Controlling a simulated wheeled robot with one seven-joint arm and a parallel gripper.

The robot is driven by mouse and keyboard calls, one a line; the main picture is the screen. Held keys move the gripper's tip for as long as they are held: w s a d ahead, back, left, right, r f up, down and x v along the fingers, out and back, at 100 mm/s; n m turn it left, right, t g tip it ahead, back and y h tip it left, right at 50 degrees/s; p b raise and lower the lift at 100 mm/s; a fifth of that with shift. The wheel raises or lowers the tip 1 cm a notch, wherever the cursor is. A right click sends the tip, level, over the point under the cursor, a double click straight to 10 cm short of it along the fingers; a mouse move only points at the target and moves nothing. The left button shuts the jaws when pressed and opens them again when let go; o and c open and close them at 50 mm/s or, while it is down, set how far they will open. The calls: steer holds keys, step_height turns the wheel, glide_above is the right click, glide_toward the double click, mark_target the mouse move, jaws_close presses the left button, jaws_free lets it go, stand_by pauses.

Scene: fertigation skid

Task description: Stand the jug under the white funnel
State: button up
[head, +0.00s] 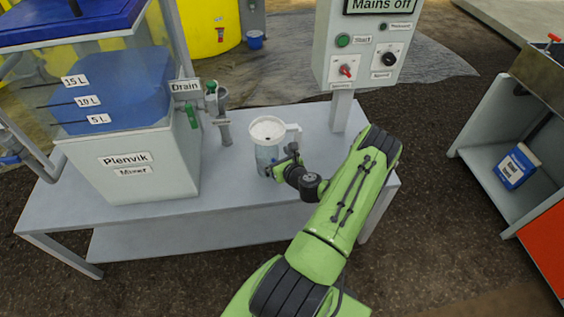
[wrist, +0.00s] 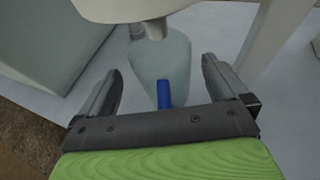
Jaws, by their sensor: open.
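The white funnel (head: 267,127) sits in a holder above the grey bench, left of the control box post. In the wrist view the funnel (wrist: 120,8) and its spout are at the top. The clear jug (head: 266,155) stands upright on the bench under the funnel. In the wrist view the jug (wrist: 163,52) shows behind the spout, with its blue handle toward me. My gripper (head: 284,163) is open at the jug's right side. In the wrist view its fingers (wrist: 162,70) stand apart on either side of the handle, with gaps on both sides.
The Plenvik mixer tank (head: 135,165) and the green-handled drain valve (head: 192,115) are left of the jug. The control box (head: 362,50) stands on a post (head: 341,110) behind and to the right. The bench (head: 215,170) is bare between tank and jug.

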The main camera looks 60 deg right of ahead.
steer(key=p+v, duration=0.1)
steer(key=v, duration=0.7)
steer(key=shift+s, duration=0.25)
steer(key=shift+a+r, duration=0.1)
